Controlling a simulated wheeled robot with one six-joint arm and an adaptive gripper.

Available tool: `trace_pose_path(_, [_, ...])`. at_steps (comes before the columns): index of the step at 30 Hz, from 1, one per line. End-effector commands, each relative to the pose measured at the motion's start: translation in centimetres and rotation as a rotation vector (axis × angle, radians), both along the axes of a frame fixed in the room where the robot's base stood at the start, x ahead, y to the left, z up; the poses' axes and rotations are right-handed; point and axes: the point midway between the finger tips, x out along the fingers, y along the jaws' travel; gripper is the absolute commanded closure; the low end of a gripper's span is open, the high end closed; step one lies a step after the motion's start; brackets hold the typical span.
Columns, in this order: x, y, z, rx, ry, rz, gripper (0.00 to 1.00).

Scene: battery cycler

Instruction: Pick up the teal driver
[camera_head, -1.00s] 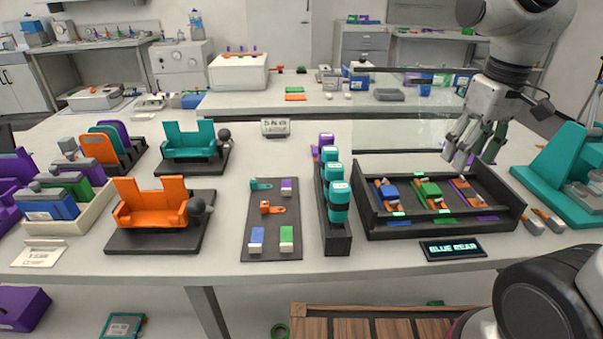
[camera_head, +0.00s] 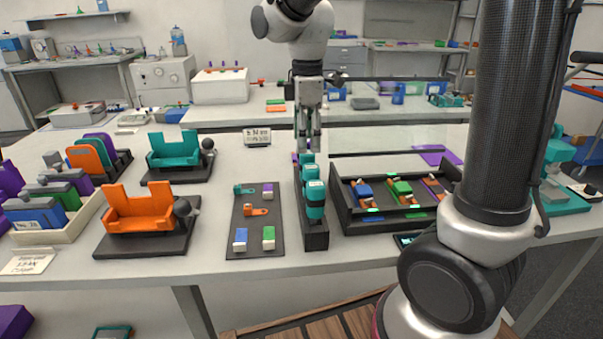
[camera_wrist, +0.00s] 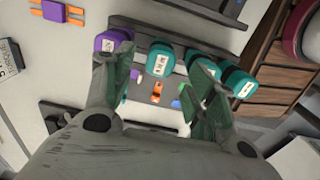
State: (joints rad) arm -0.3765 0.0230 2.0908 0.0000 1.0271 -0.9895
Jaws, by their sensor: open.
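The teal drivers stand in a row in a dark rack (camera_head: 313,238) in the middle of the table. The front teal driver (camera_head: 315,211) is clear in the head view, with others behind it. In the wrist view I see a labelled teal driver (camera_wrist: 158,61) between my fingers' lines and another (camera_wrist: 238,84) at the right. A further one is partly hidden by the right finger. A purple driver (camera_wrist: 112,39) stands at the rack's other end. My gripper (camera_head: 308,143) is open and empty, pointing down over the rack's far end; its spread fingers (camera_wrist: 162,92) frame the wrist view.
A dark plate (camera_head: 256,222) with small coloured parts lies left of the rack. A dark compartment tray (camera_head: 345,218) stands close on the right. Orange (camera_head: 138,209) and teal (camera_head: 175,149) fixtures stand farther left. My arm hides part of the right side.

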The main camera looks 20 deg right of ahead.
Motion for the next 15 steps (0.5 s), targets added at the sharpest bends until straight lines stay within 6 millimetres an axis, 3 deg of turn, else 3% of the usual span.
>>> trace_pose_path(15, [-0.1,0.0,-6.8,-0.001,0.003,0.009,0.44])
